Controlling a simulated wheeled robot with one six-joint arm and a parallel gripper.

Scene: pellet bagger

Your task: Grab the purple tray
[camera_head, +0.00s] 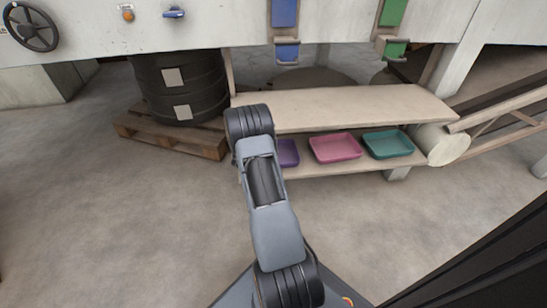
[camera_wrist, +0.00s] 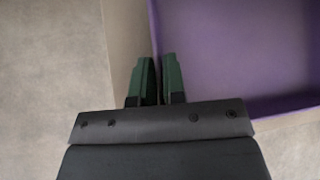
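The purple tray (camera_head: 290,153) sits on the lower shelf at the left end of a row of trays, its left part hidden behind my arm. In the wrist view the purple tray (camera_wrist: 235,50) fills the upper right. My gripper (camera_wrist: 158,58) has its two green fingers close together at the tray's left wall. One finger is over the inside of the tray, the other is outside it. They look shut on the wall, which is mostly hidden between them. My gripper is hidden in the head view.
A pink tray (camera_head: 335,147) and a teal tray (camera_head: 388,144) stand to the right on the same shelf. The upper shelf board (camera_head: 350,106) is above them. A black drum (camera_head: 180,88) on a wooden pallet (camera_head: 170,137) stands at left. The floor in front is clear.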

